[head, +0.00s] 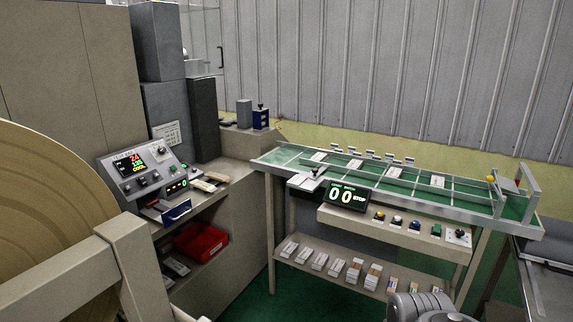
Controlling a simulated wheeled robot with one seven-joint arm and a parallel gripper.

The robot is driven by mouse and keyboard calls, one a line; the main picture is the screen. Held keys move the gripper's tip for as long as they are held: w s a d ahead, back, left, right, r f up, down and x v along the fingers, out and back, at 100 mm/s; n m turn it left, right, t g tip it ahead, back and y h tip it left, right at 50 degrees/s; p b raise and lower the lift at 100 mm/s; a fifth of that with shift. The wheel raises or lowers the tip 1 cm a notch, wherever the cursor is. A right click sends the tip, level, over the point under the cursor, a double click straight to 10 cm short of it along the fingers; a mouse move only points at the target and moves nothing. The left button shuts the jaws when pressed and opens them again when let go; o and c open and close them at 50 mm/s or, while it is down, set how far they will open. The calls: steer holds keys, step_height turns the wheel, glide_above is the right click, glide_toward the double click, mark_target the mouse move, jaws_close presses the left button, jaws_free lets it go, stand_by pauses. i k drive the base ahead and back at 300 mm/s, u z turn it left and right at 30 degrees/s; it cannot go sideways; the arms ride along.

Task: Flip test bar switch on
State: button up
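No label reading test bar is legible, so I cannot tell which switch it is. A small white switch plate (459,236) with a dark lever or knob sits at the right end of the beige button shelf (340,217) under the green-topped table. A sloped grey control box (147,172) at the left has a lit display, knobs and small buttons. The position of any switch is too small to tell. A grey rounded part of my arm (420,307) shows at the bottom edge. My gripper is not visible.
The long green-topped table (285,157) carries several white cards. A counter (346,196) reads "00 STOP". Several coloured buttons line the shelf; stacked bundles lie below. A red tray (201,242) sits at left. A large tan roll (45,215) fills the left. Green floor (245,306) is open in front.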

mark_target(142, 181)
steer(key=u, duration=0.45)
steer(key=i, duration=2.15)
steer(key=u, duration=0.65)
